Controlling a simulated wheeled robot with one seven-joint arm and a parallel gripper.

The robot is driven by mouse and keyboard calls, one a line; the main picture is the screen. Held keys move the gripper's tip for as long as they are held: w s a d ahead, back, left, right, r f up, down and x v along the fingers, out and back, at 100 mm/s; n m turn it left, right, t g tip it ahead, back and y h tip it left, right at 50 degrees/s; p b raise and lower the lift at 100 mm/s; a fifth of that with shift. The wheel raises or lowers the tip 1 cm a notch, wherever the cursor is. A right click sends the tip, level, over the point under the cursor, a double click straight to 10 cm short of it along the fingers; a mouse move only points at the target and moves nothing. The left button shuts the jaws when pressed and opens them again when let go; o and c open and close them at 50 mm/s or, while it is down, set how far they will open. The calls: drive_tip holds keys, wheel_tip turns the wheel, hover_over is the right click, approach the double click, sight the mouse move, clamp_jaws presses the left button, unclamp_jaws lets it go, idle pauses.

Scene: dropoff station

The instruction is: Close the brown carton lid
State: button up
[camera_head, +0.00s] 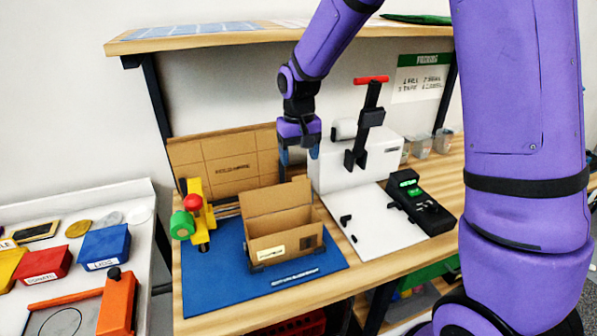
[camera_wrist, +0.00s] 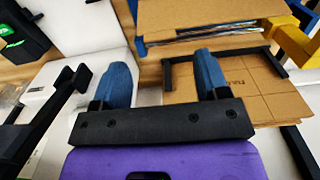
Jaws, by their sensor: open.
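The brown carton (camera_head: 287,240) stands on a blue mat (camera_head: 215,295), its open top facing up. Its brown lid (camera_head: 277,198) stands raised along the far side. A pale label and a dark mark show on its front wall. My gripper (camera_head: 299,158) hangs above and behind the carton, blue fingers pointing down, open and apart from the lid. In the wrist view my gripper (camera_wrist: 163,78) has its fingers spread with nothing between them. A brown panel (camera_wrist: 200,14) at the top there looks like the raised lid; the carton's inside is hidden from that view.
A flat cardboard panel (camera_head: 222,165) leans behind the mat. A yellow tape tool (camera_head: 198,215) stands left of the carton. A white press-like device (camera_head: 350,165) and a dark terminal (camera_head: 420,203) stand to the right. A shelf (camera_head: 230,40) crosses above the bench.

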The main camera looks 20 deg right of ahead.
drive_tip(key=shift+f, duration=2.7)
drive_tip(key=shift+c, duration=0.2)
clamp_jaws()
